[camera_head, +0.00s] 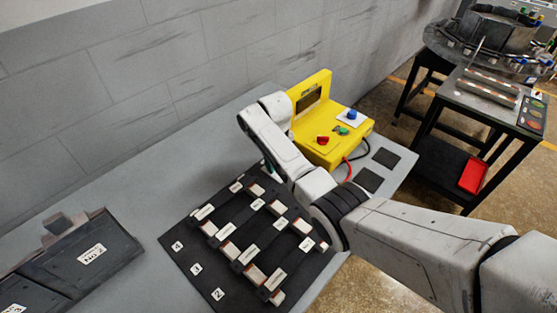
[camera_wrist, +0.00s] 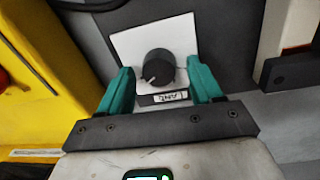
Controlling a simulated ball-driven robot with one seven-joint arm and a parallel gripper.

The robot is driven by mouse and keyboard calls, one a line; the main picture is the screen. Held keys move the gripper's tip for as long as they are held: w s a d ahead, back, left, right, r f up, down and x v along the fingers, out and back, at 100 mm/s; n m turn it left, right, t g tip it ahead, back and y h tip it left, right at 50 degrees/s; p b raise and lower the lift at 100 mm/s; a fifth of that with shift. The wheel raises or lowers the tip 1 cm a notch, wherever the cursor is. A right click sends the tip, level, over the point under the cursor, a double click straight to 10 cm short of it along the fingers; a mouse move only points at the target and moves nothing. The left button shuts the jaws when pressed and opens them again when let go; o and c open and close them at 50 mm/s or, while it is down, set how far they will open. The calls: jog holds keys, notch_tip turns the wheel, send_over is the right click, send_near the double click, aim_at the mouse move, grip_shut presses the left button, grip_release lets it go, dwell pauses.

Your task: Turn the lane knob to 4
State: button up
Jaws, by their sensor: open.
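The lane knob (camera_wrist: 157,68) is a dark round knob on a white square plate (camera_wrist: 123,48) in the wrist view. A short white pointer mark on it points to the lower left of the picture. A small label below the plate appears upside down and is hard to read. My gripper (camera_wrist: 161,76) is open, with one teal finger on each side of the knob. I cannot tell whether either finger touches it. No position numbers show around the knob. In the head view my arm hides the knob.
The black lane board (camera_head: 185,222) carries several labelled blocks and number tags. A yellow control box (camera_head: 313,85) with red, green and blue controls stands behind my arm. A dark case (camera_head: 60,265) lies at the left. Bare grey table lies between case and board.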

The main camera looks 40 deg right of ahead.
notch_tip(320, 180, up, 11)
jog(key=b, duration=0.1)
jog(key=shift+a, duration=0.3)
jog(key=shift+f, duration=0.15)
dwell(0.5)
